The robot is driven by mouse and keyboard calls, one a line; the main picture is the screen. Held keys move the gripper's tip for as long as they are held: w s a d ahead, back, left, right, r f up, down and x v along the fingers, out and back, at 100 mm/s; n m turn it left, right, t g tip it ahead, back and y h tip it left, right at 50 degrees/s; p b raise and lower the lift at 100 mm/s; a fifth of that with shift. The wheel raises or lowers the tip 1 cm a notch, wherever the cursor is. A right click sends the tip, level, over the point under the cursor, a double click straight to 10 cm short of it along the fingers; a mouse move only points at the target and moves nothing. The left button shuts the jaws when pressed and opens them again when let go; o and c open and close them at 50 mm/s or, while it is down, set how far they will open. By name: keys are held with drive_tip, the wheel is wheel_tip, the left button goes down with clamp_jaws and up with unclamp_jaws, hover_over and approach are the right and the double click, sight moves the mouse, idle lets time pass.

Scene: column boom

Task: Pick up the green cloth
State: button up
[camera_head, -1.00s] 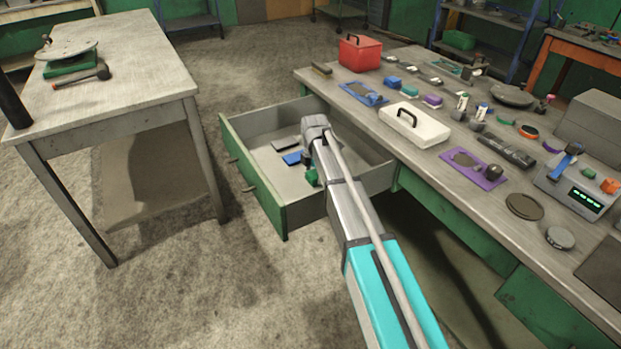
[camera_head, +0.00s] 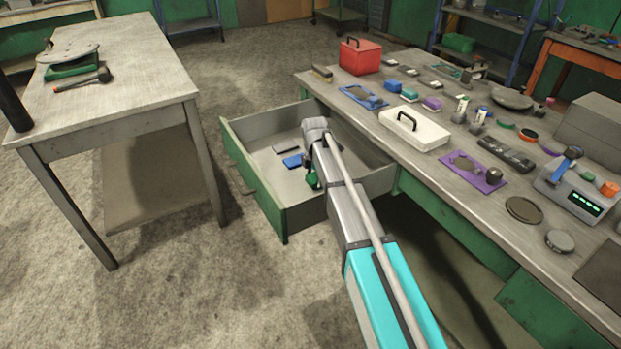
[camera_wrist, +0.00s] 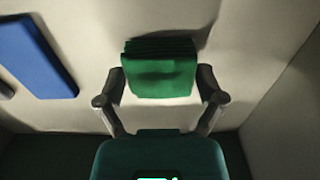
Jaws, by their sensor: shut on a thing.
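The green cloth (camera_wrist: 160,72) is folded in layers and sits between the two fingers of my gripper (camera_wrist: 160,88) in the wrist view. The fingers press on its left and right sides, and my gripper is shut on it. The pale drawer floor shows behind it, with a shadow at the cloth's upper right.
A blue block (camera_wrist: 36,55) lies left of the cloth on the drawer floor, with a dark flat thing (camera_head: 286,145) beyond it. The drawer walls stand close around my gripper. The cluttered workbench (camera_head: 440,180) is at right; another table (camera_head: 120,100) is at left.

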sight(314, 176)
drive_tip(key=shift+r+p, duration=4.65)
drive_tip(key=shift+r, duration=0.15)
drive_tip(key=shift+r, duration=0.1)
